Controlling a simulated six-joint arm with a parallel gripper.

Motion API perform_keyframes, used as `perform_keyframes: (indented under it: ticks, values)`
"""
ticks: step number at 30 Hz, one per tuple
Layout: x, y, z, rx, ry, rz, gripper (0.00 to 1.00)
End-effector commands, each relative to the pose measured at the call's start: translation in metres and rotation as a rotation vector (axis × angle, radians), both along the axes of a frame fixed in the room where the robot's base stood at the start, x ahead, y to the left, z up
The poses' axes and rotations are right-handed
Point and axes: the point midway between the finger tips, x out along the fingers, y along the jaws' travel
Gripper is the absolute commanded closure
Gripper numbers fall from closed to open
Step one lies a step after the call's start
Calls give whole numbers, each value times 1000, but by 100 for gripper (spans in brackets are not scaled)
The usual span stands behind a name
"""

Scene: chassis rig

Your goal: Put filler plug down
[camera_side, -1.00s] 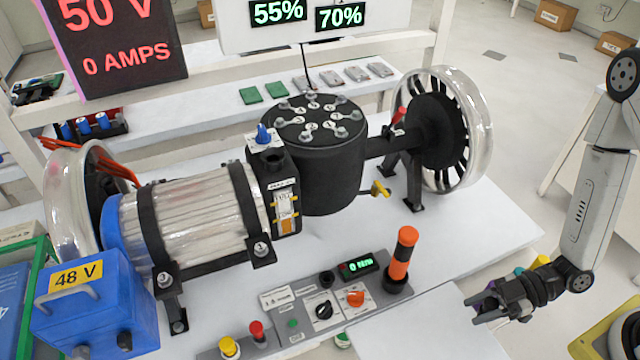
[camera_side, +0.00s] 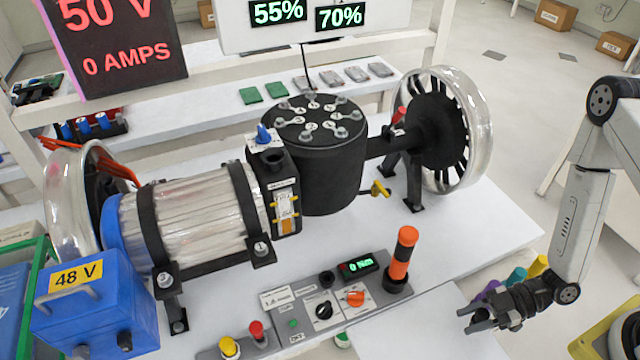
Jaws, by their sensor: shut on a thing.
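My gripper (camera_side: 476,317) is at the lower right, past the right edge of the white bench. It points left and is shut on the filler plug. The plug itself is small and dark, and I cannot make out its outline against the dark jaws. The black drum (camera_side: 335,165) with several numbered bolts on its lid stands mid-bench. A black box with a round dark opening (camera_side: 274,158) and a blue lever (camera_side: 264,134) is fixed at its left side. The gripper is well apart from both.
A control panel (camera_side: 330,300) with an orange-and-black upright handle (camera_side: 402,260) lies at the bench's front. Purple, teal (camera_side: 516,276) and yellow (camera_side: 539,264) pieces stand behind my gripper. A yellow rim (camera_side: 590,345) is at the lower right.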

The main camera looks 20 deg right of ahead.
Motion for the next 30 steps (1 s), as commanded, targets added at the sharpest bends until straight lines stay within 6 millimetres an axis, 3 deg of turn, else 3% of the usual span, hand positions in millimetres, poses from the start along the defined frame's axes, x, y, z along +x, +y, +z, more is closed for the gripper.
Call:
perform_keyframes:
  ticks: [14, 28, 29, 30]
  values:
    - [-1, 0, -33, 0, 2, -1, 100]
    - [0, 0, -37, -1, 0, 0, 100]
    - [0, 0, -37, -1, 0, 0, 56]
    - [0, 0, -37, -1, 0, 0, 43]
